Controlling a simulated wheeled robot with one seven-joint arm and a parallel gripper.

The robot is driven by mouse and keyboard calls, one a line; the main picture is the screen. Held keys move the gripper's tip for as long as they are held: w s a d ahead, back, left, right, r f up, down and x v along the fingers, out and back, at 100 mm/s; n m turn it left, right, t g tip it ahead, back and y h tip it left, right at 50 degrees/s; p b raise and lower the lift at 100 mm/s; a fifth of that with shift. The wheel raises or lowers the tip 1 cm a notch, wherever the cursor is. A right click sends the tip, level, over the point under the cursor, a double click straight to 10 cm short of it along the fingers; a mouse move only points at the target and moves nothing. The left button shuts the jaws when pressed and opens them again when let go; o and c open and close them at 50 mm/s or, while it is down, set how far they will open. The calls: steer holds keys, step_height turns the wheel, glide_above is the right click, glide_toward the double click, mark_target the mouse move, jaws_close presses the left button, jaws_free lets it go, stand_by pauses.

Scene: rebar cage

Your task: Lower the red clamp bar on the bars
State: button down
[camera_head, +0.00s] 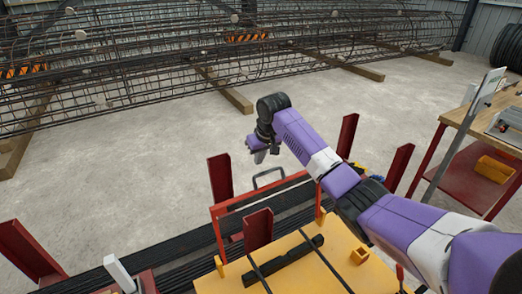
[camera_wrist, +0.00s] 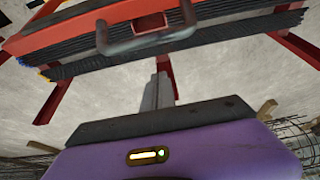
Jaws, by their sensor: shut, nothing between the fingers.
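The red clamp bar (camera_head: 240,198) stands by the bundle of dark bars (camera_head: 291,203), with a red arm at its left end reaching down. A grey U-shaped handle (camera_head: 268,174) sticks out from it. In the wrist view the red clamp bar (camera_wrist: 75,38) crosses the top, with its grey handle (camera_wrist: 146,42) in front and the dark bars (camera_wrist: 235,22) behind. How far the clamp bar is from the bars is hard to tell. My gripper (camera_head: 259,155) is shut and empty, above and beyond the handle, apart from it. Its grey fingers (camera_wrist: 158,92) point toward the handle in the wrist view.
Red posts (camera_head: 221,178) stand beside the bars. A yellow table (camera_head: 300,265) with dark rods is in front. A wooden bench (camera_head: 480,125) stands at right. A large rebar cage (camera_head: 150,65) lies behind on timbers. Bare concrete floor lies between.

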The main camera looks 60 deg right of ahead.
steer(key=shift+s+a+p, duration=0.25)
steer(key=shift+s+a, duration=0.05)
steer(key=shift+s, duration=0.3)
steer(key=shift+s+a+p, duration=0.25)
steer(key=shift+s, duration=0.35)
steer(key=shift+s+a+p, duration=0.25)
steer(key=shift+s+a, duration=0.05)
steer(key=shift+s, duration=0.3)
